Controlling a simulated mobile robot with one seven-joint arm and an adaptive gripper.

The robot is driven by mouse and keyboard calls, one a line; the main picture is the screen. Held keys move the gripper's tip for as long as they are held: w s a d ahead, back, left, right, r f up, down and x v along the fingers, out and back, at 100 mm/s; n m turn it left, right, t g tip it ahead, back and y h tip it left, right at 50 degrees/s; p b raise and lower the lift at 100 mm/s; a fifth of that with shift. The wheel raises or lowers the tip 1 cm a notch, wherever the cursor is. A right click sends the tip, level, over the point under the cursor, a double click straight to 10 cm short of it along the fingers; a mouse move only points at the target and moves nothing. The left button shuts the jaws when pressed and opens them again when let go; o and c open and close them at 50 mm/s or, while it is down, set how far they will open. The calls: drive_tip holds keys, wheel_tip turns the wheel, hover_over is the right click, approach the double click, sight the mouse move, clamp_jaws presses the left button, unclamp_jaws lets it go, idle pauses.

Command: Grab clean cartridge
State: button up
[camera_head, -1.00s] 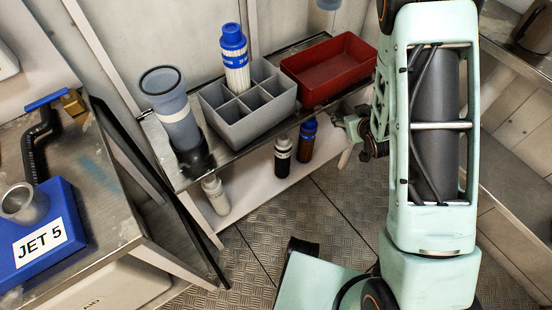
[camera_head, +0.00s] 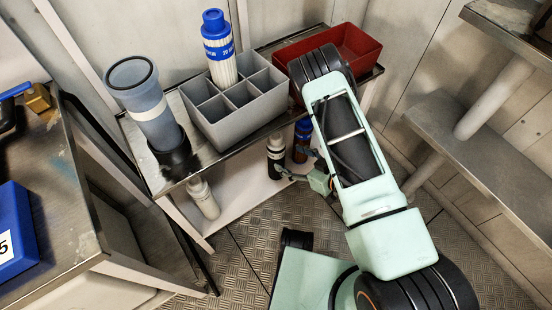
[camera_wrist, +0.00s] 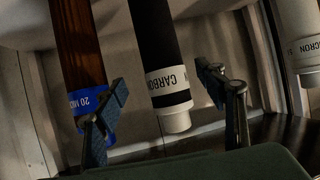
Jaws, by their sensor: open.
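A white pleated cartridge with a blue cap and band (camera_head: 219,52) stands upright in a compartment of the grey divided bin (camera_head: 240,118). On the lower shelf stand a black cartridge (camera_head: 275,158), a brown one with a blue cap (camera_head: 302,140) and a white one (camera_head: 204,200). My gripper (camera_head: 297,166) is open by the black and brown cartridges. In the wrist view my gripper (camera_wrist: 170,98) has its fingers apart, with the black cartridge labelled CARBON (camera_wrist: 160,60) appearing between them. The brown cartridge (camera_wrist: 80,50) is at left, the white one (camera_wrist: 301,40) at right.
A red tray (camera_head: 345,50) sits on the upper shelf, partly hidden by my arm. A grey housing with a black rim (camera_head: 145,105) stands left of the bin. The left bench holds a blue box (camera_head: 20,235). Another shelf unit (camera_head: 480,155) stands at right.

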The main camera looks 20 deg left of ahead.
sight(283, 157)
drive_tip(key=shift+b+x, duration=0.3)
drive_tip(key=shift+x, duration=0.95)
drive_tip(key=x, duration=0.1)
drive_tip(key=b+x, duration=0.2)
drive_tip(key=x, duration=0.1)
drive_tip(key=shift+s+a+f, duration=0.1)
drive_tip(key=shift+s+f, duration=0.15)
drive_tip(key=shift+w+a, duration=0.25)
drive_tip(key=shift+a, duration=0.1)
drive_tip(key=c, duration=1.6)
drive_tip(key=shift+o, duration=0.2)
